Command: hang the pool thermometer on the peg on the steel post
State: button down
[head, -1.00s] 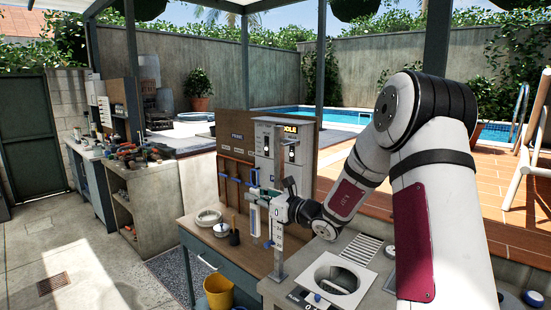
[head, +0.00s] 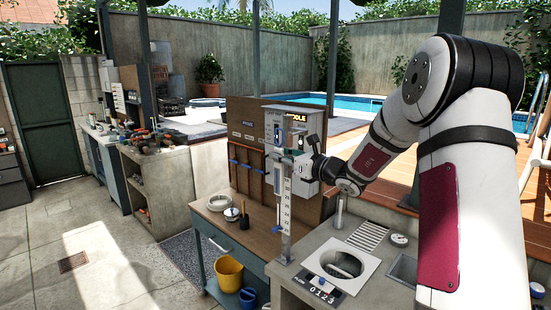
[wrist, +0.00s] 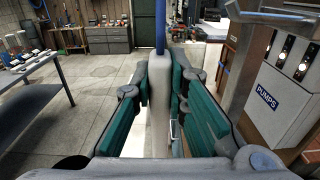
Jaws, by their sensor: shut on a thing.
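My gripper (wrist: 160,95) is shut on the pool thermometer (wrist: 159,112), a pale upright body with a blue part rising from its top, between the teal finger pads. My gripper (head: 299,160) reaches in from the right, in front of the grey pump box. The post carries a numbered white scale. I cannot make out the peg, or whether the thermometer touches the post.
The grey pump box (head: 297,125) and brown tool board (head: 246,115) stand close behind the post. A concrete counter (head: 330,232) with a round opening lies below. A wooden bench (head: 222,222) holds a white ring and a black pot. A yellow bucket (head: 229,272) sits underneath.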

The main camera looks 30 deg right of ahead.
jog(key=w+d+f+b, duration=0.1)
jog(key=w+d+b, duration=0.1)
jog(key=d, duration=0.4)
jog(key=shift+f, duration=0.35)
dwell(0.5)
jog(key=shift+w, duration=0.1)
dwell(0.4)
jog(key=c, duration=1.5)
grip_release()
jog(key=shift+d, duration=0.1)
